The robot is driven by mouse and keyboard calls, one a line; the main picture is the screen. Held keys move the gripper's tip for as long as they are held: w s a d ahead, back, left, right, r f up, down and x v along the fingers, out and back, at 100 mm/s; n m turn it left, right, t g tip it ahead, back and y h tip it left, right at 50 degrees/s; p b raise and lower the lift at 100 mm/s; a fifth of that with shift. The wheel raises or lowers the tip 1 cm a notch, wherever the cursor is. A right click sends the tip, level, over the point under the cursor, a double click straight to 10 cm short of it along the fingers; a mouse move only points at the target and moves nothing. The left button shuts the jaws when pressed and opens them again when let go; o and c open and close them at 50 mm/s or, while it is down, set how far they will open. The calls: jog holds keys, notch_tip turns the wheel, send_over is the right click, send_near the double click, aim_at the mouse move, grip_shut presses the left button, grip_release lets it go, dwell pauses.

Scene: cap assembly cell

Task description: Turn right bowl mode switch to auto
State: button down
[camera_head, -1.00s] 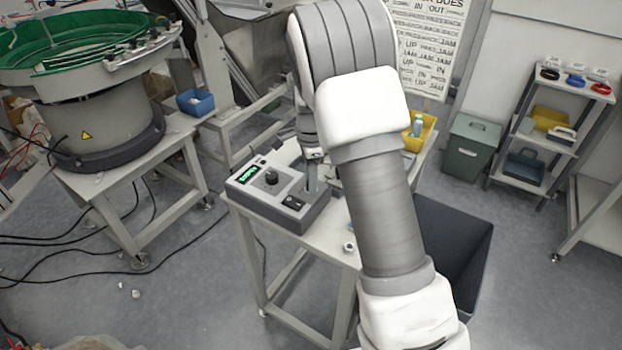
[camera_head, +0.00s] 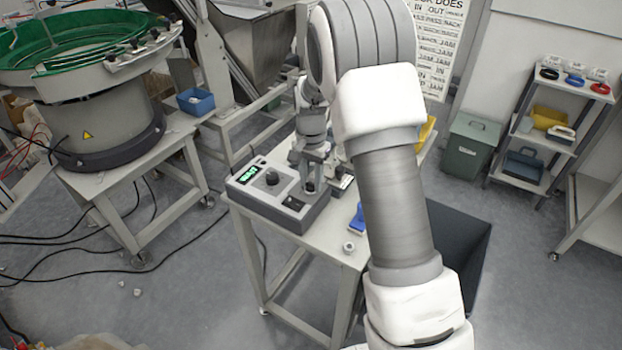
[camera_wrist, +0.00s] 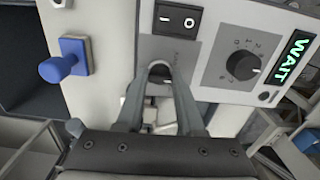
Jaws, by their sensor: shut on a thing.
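The grey control box (camera_head: 262,205) stands on the small table. My gripper (camera_head: 310,188) is over the right part of its top face. In the wrist view my gripper's fingertips (camera_wrist: 160,72) are closed around a small switch knob (camera_wrist: 160,69) on a grey panel. Most of the knob and its label are hidden by the fingers, so I cannot read its position. A black rocker switch marked I and O (camera_wrist: 176,20) is beside it. A larger black dial (camera_wrist: 243,65) and a green display reading WAIT (camera_wrist: 291,57) are on the same face.
A blue handled object (camera_wrist: 66,60) lies beside the box on the table (camera_head: 325,238), with a small pale nut-like piece (camera_head: 349,247) near the front edge. The green-topped bowl feeder (camera_head: 85,60) stands left. A dark bin (camera_head: 455,245) is right of the table.

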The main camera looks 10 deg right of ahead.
aim_at(311, 183)
jog(key=n, duration=0.4)
jog(key=shift+n, duration=0.3)
jog(key=shift+n+p, duration=0.3)
jog(key=shift+n, duration=1.6)
jog(key=c, duration=0.5)
grip_release()
jog(key=shift+r, duration=0.1)
notch_tip(311, 183, up, 17)
jog(key=shift+r+p, duration=0.15)
jog(key=shift+p, duration=0.8)
